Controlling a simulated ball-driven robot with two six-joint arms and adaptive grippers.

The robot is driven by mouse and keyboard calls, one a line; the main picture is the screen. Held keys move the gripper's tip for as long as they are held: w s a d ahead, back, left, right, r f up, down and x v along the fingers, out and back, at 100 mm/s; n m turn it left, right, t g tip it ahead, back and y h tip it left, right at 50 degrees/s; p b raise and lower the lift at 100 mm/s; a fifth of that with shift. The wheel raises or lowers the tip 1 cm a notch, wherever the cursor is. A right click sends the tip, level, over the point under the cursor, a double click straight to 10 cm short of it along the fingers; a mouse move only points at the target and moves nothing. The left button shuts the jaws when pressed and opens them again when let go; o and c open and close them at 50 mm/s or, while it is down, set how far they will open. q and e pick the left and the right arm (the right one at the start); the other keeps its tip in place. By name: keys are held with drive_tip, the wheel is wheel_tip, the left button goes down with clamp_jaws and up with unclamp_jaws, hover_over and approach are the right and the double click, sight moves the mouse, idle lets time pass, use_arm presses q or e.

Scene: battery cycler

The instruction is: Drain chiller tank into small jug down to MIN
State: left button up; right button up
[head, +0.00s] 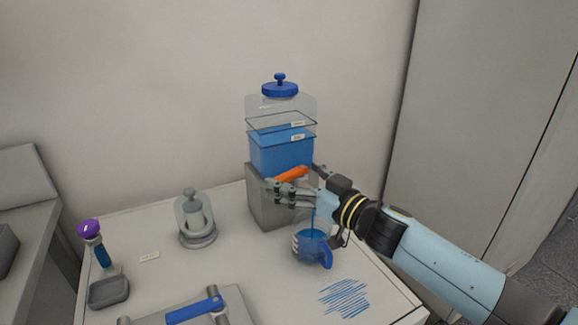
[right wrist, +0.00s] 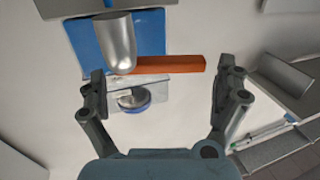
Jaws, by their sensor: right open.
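The chiller tank (head: 282,155) is a clear box with a blue lid, standing on a grey block. Blue liquid fills its lower part; its surface lies close to the lower of two small labels, too small to read. An orange tap lever (head: 292,174) is at its front and shows in the right wrist view (right wrist: 170,65) beside a metal spout (right wrist: 115,42). A blue stream falls into the small jug (head: 311,242), which has a blue handle and holds blue liquid. My right gripper (head: 294,179) is open around the lever, with gaps at both fingers (right wrist: 160,88). My left gripper is out of view.
A glass-domed item (head: 194,217) stands left of the tank. A wall rises behind.

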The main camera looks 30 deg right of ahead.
drive_tip(key=shift+x, duration=1.25)
drive_tip(key=c, duration=1.3)
drive_tip(key=shift+c, duration=0.4)
